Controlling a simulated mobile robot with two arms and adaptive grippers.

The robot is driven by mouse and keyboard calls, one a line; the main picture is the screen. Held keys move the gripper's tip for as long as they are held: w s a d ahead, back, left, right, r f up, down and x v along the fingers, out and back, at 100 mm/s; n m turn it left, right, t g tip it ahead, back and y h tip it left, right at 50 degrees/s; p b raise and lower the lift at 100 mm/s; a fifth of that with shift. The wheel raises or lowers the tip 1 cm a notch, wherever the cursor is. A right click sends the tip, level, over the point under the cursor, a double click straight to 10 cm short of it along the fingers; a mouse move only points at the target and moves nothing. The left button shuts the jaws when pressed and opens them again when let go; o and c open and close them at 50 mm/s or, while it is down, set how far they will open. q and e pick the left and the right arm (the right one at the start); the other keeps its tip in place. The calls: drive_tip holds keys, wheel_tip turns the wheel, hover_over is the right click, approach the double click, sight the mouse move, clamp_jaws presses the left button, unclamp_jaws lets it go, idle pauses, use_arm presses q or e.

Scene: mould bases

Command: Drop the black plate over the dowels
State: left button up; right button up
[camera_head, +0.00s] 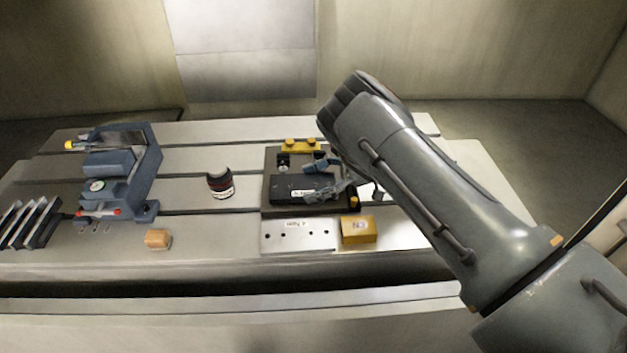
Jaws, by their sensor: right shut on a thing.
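The black plate (292,187) with a small white label is at the centre right of the head view, over a dark base (268,171) on the slotted table. My right gripper (330,190) is shut on the plate's right side. I cannot tell whether the plate touches the base or hangs just above it. The dowels are not clearly visible; the plate, gripper and arm hide much of the base. My left gripper is not in view.
A yellow clamp-like piece (300,147) sits behind the plate. In front lie a drilled silver plate (290,240) and a yellow block (358,231). Leftward are a black cylinder (220,184), a wooden block (158,239), a blue vice-like fixture (108,165) and a rack (30,222).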

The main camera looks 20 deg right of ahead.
drive_tip(key=shift+s+f, duration=0.1)
drive_tip(key=shift+f, duration=0.2)
